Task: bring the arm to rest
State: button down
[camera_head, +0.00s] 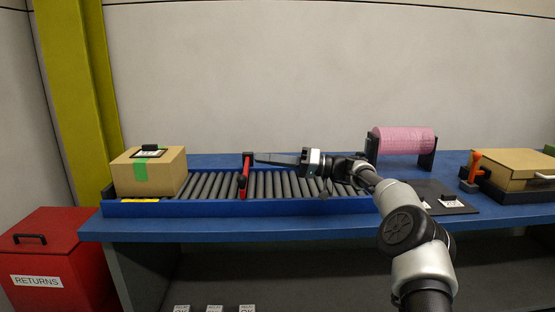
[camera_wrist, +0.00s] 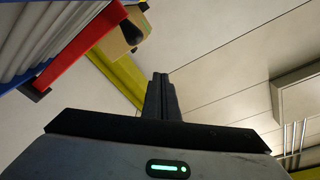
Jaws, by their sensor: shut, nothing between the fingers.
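My gripper (camera_head: 262,158) is shut and empty in the head view, stretched out leftward above the roller conveyor (camera_head: 215,185). Its fingertips come close to the top of the red gate bar (camera_head: 243,179); whether they touch it I cannot tell. In the wrist view my shut fingers (camera_wrist: 161,82) lie together and point toward the wall. The red gate bar (camera_wrist: 75,62) and the conveyor rollers (camera_wrist: 50,30) show at the upper left there. The gate bar stands across the rollers.
A cardboard box (camera_head: 150,175) with green tape sits on the conveyor's left end. A pink roll (camera_head: 403,141), an orange-handled device (camera_head: 474,169) and another box (camera_head: 518,168) stand to the right on the blue table (camera_head: 300,225). A red returns bin (camera_head: 45,262) stands at the left.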

jog(key=s+a+m+g+h, duration=0.1)
jog(key=s+a+h, duration=0.35)
jog(key=s, duration=0.35)
jog(key=s+a+h, duration=0.4)
jog(key=s+h, duration=0.1)
jog(key=s, duration=0.3)
jog(key=s+d+f+m+t+h, duration=0.25)
jog(key=s+d+m+h, duration=0.2)
jog(key=s+d, duration=0.9)
jog(key=s+d+f+m+t+h, duration=0.25)
jog(key=s+d+f+h, duration=0.2)
jog(key=s+d, duration=0.95)
jog(key=s+a+r+p, duration=0.1)
jog(key=r+p, duration=1.3)
jog(key=s+a+r+p, duration=0.1)
jog(key=a+r+p, duration=0.1)
jog(key=r+p, duration=1.2)
jog(key=shift+s+a+r+m, duration=0.15)
jog(key=shift+s+r+m, duration=0.05)
jog(key=shift+s+m, duration=0.15)
jog(key=shift+h, duration=0.25)
